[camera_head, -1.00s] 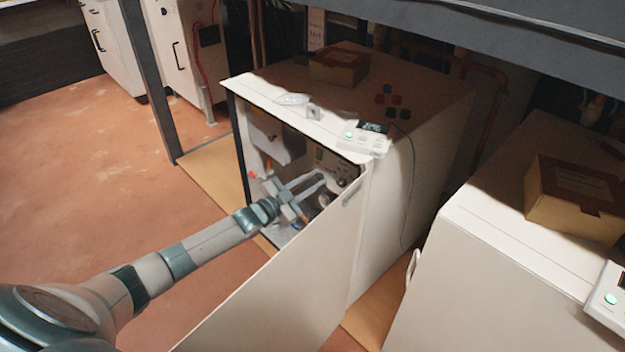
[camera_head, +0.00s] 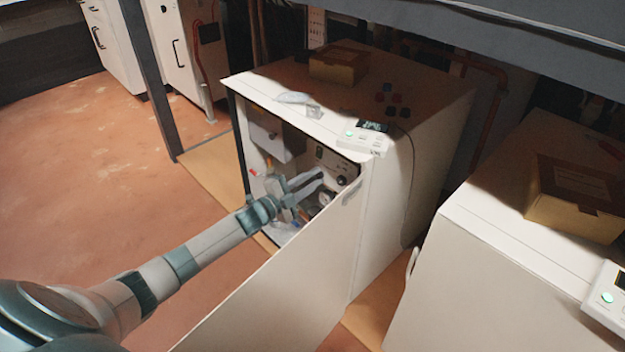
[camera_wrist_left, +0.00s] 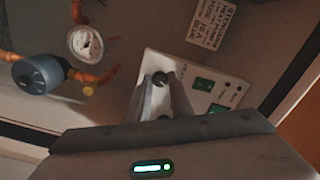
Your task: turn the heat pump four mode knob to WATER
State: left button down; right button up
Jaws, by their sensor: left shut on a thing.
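The open white heat pump (camera_head: 415,150) stands in the middle of the head view. Its control panel (camera_head: 338,165) is inside, behind the swung-out front door (camera_head: 290,270). My left gripper (camera_head: 321,178) reaches in over the door, its fingertips at the panel. In the left wrist view, the light panel (camera_wrist_left: 222,88) shows green switches and a dark round knob (camera_wrist_left: 160,79). My left gripper's fingers (camera_wrist_left: 162,85) are shut on this knob, one on each side. The knob's mode markings are too small to read. My right gripper is in neither view.
A small control unit (camera_head: 362,137) and a cardboard box (camera_head: 338,66) lie on the heat pump's top. A second white cabinet (camera_head: 500,260) stands at the right. In the wrist view, a blue-grey round part (camera_wrist_left: 37,74) and orange pipes (camera_wrist_left: 92,76) lie left of the panel.

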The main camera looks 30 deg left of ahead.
pick_arm(q)
jog(key=c, duration=1.6)
grip_release()
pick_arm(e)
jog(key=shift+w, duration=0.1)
pick_arm(q)
jog(key=shift+o, duration=0.2)
jog(key=shift+s, duration=0.1)
